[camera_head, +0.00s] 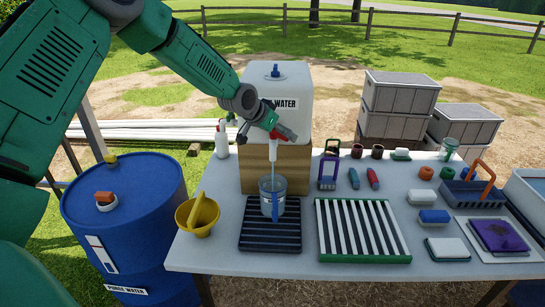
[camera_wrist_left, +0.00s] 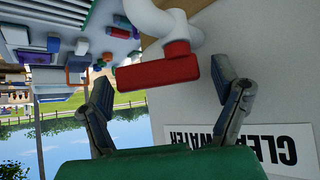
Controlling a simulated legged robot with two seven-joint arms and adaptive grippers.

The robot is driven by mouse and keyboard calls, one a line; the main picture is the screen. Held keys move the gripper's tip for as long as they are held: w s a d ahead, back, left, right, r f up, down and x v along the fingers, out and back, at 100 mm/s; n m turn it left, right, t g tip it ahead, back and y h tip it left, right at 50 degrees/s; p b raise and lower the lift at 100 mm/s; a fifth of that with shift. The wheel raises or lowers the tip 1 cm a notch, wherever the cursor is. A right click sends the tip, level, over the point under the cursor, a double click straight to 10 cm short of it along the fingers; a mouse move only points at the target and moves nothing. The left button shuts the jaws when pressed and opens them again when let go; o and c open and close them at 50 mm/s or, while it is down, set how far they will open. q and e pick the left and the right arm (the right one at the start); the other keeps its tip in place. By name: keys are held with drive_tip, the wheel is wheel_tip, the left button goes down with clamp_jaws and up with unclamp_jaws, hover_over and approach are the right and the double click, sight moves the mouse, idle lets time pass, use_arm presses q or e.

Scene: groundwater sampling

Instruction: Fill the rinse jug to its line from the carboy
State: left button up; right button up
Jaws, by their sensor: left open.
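The white carboy (camera_head: 298,93) stands on a wooden block (camera_head: 292,165) on the table. Its white spout (camera_head: 272,151) has a red tap lever (camera_wrist_left: 160,73). A thin pale stream runs from the spout down into the rinse jug (camera_head: 270,205). The jug is clear with a blue strip and stands upright on a dark ribbed tray (camera_head: 256,236). Its water level and line are too small to read. My left gripper (camera_head: 268,121) is at the tap; in the left wrist view its fingers (camera_wrist_left: 166,97) are spread apart, with the lever just ahead between them. My right gripper is not in view.
A yellow scoop-like container (camera_head: 205,216) stands left of the dark tray. A green-edged striped rack (camera_head: 360,232) lies to the right. A blue drum (camera_head: 125,225) stands left of the table. Bottles, sponges and a blue caddy (camera_head: 470,196) crowd the right side.

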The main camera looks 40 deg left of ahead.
use_arm(q)
drive_tip(key=s+d+r+n+g+y+b, duration=0.1)
drive_tip(key=s+d+r+n+y+b, duration=0.45)
drive_tip(key=s+r+n+b, duration=0.35)
drive_tip(key=s+f+m+g, duration=0.1)
drive_tip(key=s+f, duration=0.2)
drive_tip(key=f, duration=0.7)
drive_tip(key=s+d+f+m+g+h+b, duration=0.1)
drive_tip(key=s+f, duration=0.3)
drive_tip(key=f, duration=0.7)
drive_tip(key=s+d+f+m+g+h+b, duration=0.1)
drive_tip(key=s+f, duration=0.3)
drive_tip(key=f, duration=0.6)
drive_tip(key=shift+s+d+f+m+g, duration=0.15)
drive_tip(key=shift+f+m, duration=0.05)
drive_tip(key=shift+m, duration=0.25)
drive_tip(key=shift+s+d+f+m+g, duration=0.1)
drive_tip(key=shift+f+m+g, duration=0.1)
drive_tip(key=shift+m, duration=0.25)
drive_tip(key=shift+s+d+f, duration=0.15)
drive_tip(key=shift+s+f, duration=0.35)
drive_tip(key=shift+f, duration=0.1)
idle(2.5)
